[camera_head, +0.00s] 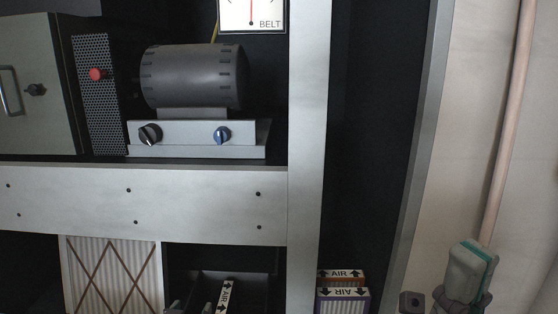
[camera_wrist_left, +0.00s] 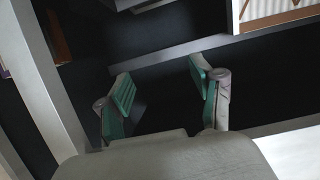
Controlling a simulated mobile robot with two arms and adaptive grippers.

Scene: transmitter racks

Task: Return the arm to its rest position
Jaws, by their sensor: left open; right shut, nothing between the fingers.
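My left gripper shows large in the left wrist view (camera_wrist_left: 159,72), with its two teal-padded fingers spread apart and nothing between them. Dark space and a pale metal bar lie beyond the fingers. In the head view, only small parts of it appear at the bottom edge, below the dark slot; the rest is cut off. My right gripper (camera_head: 476,260) stands at the lower right of the head view, its grey and teal fingers together and empty. It is in front of the pale wall, apart from the rack.
A pleated filter (camera_head: 112,275) stands below the rack's crossbeam (camera_head: 190,205). AIR-marked boxes (camera_head: 342,297) sit right of the upright post (camera_head: 308,130). A motor (camera_head: 192,77) with two knobs below it and a BELT gauge (camera_head: 252,14) are above. A pipe (camera_head: 510,110) runs down the wall.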

